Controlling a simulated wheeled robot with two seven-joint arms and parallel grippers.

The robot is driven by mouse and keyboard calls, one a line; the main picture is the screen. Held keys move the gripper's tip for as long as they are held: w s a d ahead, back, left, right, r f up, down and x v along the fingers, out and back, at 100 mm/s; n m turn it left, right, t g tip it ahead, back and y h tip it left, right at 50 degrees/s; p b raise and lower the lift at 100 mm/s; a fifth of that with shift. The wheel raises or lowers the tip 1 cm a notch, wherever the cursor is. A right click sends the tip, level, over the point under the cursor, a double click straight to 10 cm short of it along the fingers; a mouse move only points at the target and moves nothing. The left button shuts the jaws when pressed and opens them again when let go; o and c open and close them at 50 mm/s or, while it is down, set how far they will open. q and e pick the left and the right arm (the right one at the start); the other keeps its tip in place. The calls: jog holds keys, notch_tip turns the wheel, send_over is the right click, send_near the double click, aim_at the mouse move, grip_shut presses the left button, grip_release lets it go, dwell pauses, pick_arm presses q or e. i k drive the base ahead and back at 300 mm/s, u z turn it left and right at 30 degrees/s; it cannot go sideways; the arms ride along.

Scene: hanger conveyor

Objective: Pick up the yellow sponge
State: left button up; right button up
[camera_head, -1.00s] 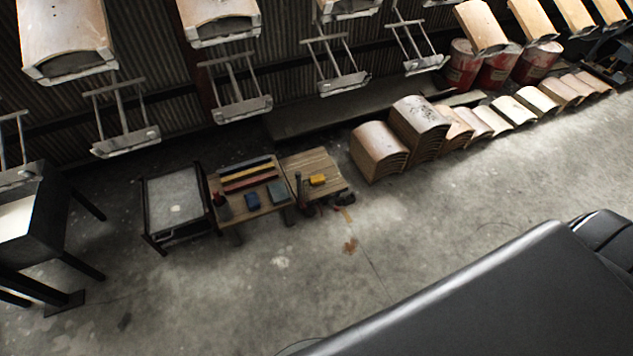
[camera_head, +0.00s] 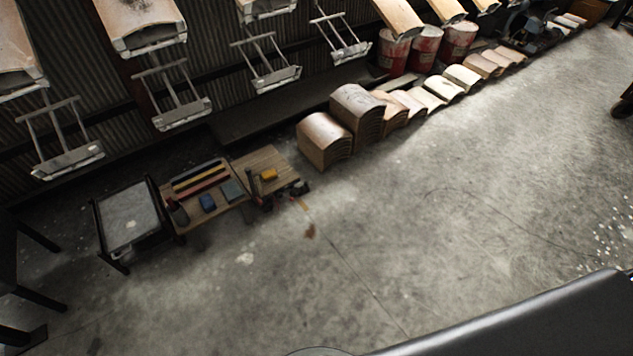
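A small yellow block, which looks like the yellow sponge (camera_head: 269,174), lies on the right-hand wooden table (camera_head: 262,158). It is far off and small in the head view, left of the middle. Dark tools stand or lie close beside it at the table's near edge. Neither of my grippers shows in the head view.
A second wooden table (camera_head: 223,204) with coloured strips and a blue block (camera_head: 207,202) adjoins on the left, beside a grey-topped cart (camera_head: 128,222). Stacked curved wooden panels (camera_head: 323,139) stand to the right. Frames hang above. The concrete floor (camera_head: 430,220) in front is open.

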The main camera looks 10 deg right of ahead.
aim_at(270, 175)
jog(key=z, duration=0.8)
jog(key=i, duration=1.2)
jog(key=u, duration=1.05)
jog(key=i, duration=0.75)
jog(key=u, duration=0.8)
